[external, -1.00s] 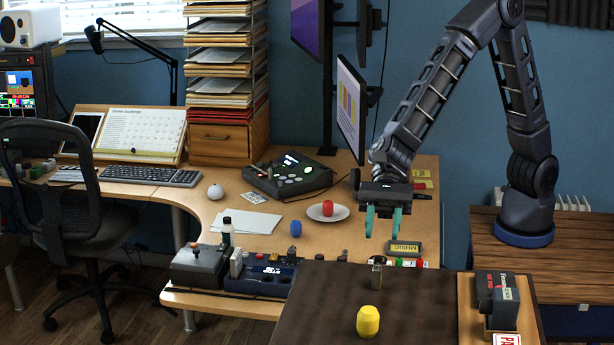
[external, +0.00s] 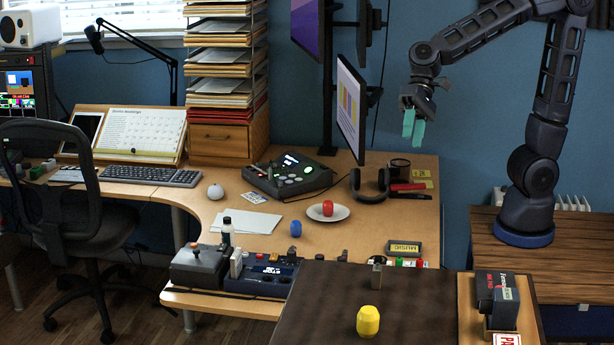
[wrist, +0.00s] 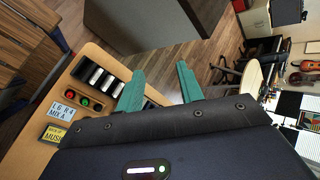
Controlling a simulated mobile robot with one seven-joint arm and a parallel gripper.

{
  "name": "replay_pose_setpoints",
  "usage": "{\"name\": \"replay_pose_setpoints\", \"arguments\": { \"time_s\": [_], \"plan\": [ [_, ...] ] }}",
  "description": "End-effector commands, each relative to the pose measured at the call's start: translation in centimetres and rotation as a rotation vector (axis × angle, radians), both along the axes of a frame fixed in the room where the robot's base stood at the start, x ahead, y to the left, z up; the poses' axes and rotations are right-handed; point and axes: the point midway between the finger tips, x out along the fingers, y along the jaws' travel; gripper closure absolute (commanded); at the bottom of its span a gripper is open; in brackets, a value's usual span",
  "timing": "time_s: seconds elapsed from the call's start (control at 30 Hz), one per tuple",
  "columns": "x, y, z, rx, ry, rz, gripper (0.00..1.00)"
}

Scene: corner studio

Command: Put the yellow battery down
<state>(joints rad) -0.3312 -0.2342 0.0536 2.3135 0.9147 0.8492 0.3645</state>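The yellow battery (external: 368,321), a short rounded yellow piece, stands on the dark brown table top (external: 310,310) in the foreground of the external view. My gripper (external: 413,128) is raised high at the right of the monitor, well above and behind the battery and apart from it. In the wrist view its two green fingers (wrist: 160,88) are spread with nothing between them. The battery is not visible in the wrist view.
A small dark upright block (external: 377,275) stands behind the battery. A wooden tray (external: 467,315) with a dark box (external: 497,300) is to its right. The desk holds a red piece on a plate (external: 341,212), a blue piece (external: 295,229) and headphones (external: 370,195).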

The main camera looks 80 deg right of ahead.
Motion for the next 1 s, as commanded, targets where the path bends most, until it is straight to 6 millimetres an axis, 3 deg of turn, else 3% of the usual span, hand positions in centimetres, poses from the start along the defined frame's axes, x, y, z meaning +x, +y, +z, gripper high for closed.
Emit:
{"name": "replay_pose_setpoints", "arguments": {
  "time_s": [0.03,0.2,0.6,0.8,1.0],
  "plan": [
    [-0.7,-2.2,0.3,-0.042,-0.050,0.019,0.63],
    [-3.2,-9.1,0.3,-0.216,-0.202,0.105,0.63],
    [-10.2,-23.8,-0.5,-0.679,-0.426,0.285,0.63],
    [-12.6,-27.5,-0.8,-0.823,-0.451,0.339,0.63],
    [-13.0,-28.3,-0.8,-0.857,-0.454,0.353,0.63]
  ]
}}
